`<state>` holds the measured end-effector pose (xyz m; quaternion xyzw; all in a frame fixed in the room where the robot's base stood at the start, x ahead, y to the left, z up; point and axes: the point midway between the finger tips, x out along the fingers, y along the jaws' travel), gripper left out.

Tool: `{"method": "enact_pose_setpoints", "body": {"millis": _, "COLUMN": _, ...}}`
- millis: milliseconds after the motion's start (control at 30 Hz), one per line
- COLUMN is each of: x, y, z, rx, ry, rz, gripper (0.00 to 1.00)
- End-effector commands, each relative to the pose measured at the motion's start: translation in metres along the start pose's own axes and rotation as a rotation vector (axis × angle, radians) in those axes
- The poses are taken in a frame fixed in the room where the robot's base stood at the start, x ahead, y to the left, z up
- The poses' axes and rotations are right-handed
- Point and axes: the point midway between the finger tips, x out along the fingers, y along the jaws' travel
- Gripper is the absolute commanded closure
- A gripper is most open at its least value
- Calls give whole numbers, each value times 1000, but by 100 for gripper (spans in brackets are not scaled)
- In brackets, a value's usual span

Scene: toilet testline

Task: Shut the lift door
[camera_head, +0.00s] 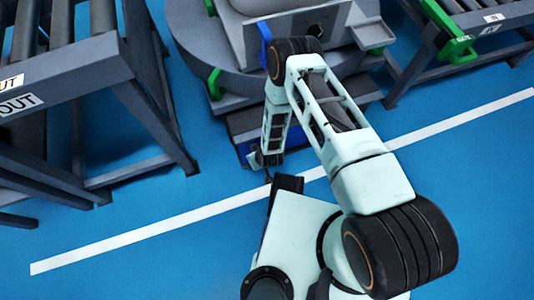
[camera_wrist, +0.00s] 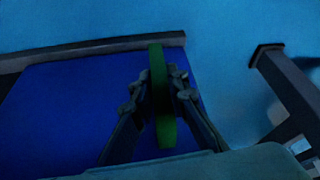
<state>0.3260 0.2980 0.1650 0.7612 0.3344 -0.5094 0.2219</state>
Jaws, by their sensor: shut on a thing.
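A dark blue panel (camera_wrist: 65,105), which looks like the lift door, fills the left and middle of the wrist view. A dark grey edge (camera_wrist: 90,47) runs along its top. A green upright bar (camera_wrist: 156,60), likely its handle, stands in front of the panel. My gripper (camera_wrist: 162,88) is shut on this bar, with one finger on each side. In the head view a blue panel (camera_head: 238,126) shows low under the grey machine, partly behind my arm. My gripper (camera_head: 262,162) is down beside it, and the green bar there is hidden. I cannot tell how far the door stands open.
A grey round machine (camera_head: 200,45) with green clips stands at the back. A roller conveyor marked OUT (camera_head: 70,75) is at the left, and another frame with a green bracket (camera_head: 448,40) is at the upper right. Blue floor with a white line (camera_head: 150,231) lies between.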

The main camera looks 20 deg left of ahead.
Motion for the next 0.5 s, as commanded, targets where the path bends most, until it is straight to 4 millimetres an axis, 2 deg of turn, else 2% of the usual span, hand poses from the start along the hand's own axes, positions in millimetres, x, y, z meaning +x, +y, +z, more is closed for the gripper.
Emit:
{"method": "enact_pose_setpoints", "body": {"millis": 100, "x": 0, "y": -7, "z": 1, "rx": 0, "ry": -4, "rz": -1, "gripper": 100}}
{"method": "enact_pose_setpoints", "body": {"millis": 500, "x": 1, "y": -12, "z": -1, "rx": 0, "ry": -2, "rz": -6, "gripper": 100}}
